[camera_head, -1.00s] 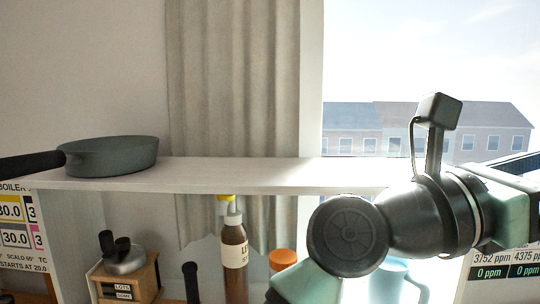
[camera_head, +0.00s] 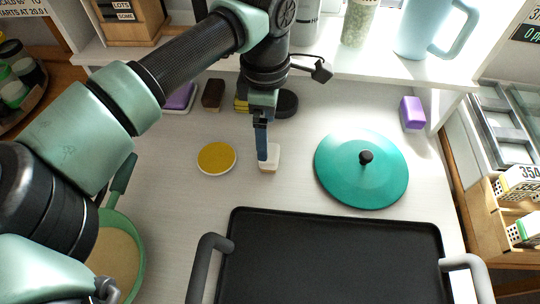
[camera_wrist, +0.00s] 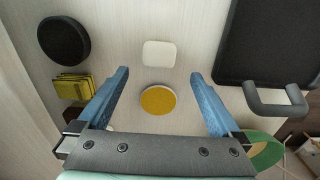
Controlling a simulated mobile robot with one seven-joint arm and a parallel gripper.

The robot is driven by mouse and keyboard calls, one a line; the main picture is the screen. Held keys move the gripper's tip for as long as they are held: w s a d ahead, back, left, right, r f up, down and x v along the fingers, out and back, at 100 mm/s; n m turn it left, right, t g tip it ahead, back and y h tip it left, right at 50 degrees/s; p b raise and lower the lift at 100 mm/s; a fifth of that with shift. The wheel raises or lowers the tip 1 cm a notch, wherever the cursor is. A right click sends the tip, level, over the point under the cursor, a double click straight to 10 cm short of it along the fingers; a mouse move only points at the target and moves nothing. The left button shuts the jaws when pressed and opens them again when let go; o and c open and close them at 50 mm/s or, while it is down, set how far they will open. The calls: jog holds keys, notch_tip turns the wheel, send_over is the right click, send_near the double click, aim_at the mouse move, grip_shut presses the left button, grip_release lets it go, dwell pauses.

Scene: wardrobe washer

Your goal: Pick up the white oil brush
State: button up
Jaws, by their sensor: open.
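The white oil brush appears to be the small white rounded block (camera_head: 269,158) on the pale counter. It also shows in the wrist view (camera_wrist: 159,53), seen from above as a plain white rounded square; no handle or bristles can be made out. My gripper (camera_head: 264,153) points down over it and partly covers it in the head view. In the wrist view my gripper (camera_wrist: 159,76) has its blue fingers wide apart with nothing between them. The white block lies just beyond the line of the fingertips there. How high the fingertips are above it I cannot tell.
A round yellow dish (camera_head: 216,158) lies close left. A teal lid (camera_head: 361,169) is on the right, a black griddle tray (camera_head: 335,255) in front. A black disc (camera_wrist: 63,41) and yellow sponges (camera_wrist: 72,86) lie nearby. A shelf (camera_head: 385,70) stands behind.

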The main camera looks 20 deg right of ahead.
aim_at(270, 152)
jog(key=f, duration=0.5)
jog(key=f+b, duration=0.1)
jog(key=f, duration=0.1)
jog(key=shift+d+f, duration=0.3)
jog(key=shift+f, duration=0.05)
jog(key=c, duration=1.4)
notch_tip(270, 152, up, 10)
jog(key=shift+r+p, duration=0.1)
jog(key=shift+p, duration=0.6)
jog(key=o, duration=0.9)
jog(key=shift+c, duration=0.2)
jog(key=c, duration=0.7)
